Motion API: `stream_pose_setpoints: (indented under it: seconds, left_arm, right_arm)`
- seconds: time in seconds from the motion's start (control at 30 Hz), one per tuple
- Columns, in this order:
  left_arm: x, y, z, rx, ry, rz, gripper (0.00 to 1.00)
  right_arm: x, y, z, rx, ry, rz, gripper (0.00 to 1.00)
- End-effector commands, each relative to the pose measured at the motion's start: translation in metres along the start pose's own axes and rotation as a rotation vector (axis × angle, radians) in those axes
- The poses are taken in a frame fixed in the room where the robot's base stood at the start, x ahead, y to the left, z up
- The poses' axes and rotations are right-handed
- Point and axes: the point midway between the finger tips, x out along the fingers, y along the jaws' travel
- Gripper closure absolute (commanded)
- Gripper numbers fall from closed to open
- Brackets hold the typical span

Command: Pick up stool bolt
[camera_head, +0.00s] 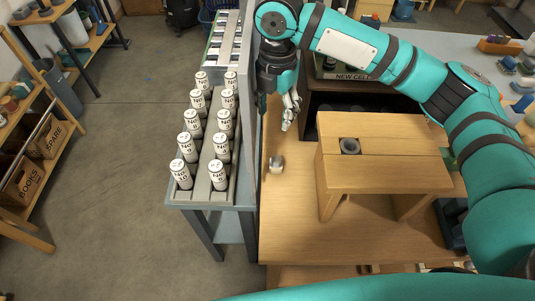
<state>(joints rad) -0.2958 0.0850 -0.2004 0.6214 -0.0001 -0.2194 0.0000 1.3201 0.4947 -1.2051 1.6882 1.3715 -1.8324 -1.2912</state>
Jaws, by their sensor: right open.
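A small pale-and-grey metal piece, which looks like the stool bolt (276,164), stands on the wooden bench top near its left edge. A wooden stool (385,172) stands to its right, with a dark grey round part (349,146) set in a square opening in its seat. My right gripper (280,112) points down, open and empty, behind the bolt and apart from it in the picture. Its exact height above the bench is hard to tell. My left gripper is not in view.
Left of the bench, a grey rack (208,190) holds two rows of white-labelled cylinders beside a grey upright edge. A dark box labelled "NEW CELL" (350,77) is partly hidden behind my right arm. The bench top (300,225) in front of the bolt is clear.

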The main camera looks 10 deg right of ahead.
Motion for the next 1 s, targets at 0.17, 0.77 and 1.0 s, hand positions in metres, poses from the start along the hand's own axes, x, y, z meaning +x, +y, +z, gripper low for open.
stream_pose_setpoints:
  seconds: [0.17,0.77,1.0]
  left_arm:
    - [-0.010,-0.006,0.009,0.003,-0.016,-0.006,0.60]
    - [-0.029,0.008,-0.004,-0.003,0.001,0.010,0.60]
    - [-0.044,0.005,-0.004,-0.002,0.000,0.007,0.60]
  right_arm:
    - [0.034,-0.002,0.000,-0.002,0.002,-0.008,0.50]
    - [0.120,-0.001,0.001,0.000,0.002,-0.005,0.50]
    - [0.155,-0.001,0.004,0.000,0.002,-0.005,0.50]
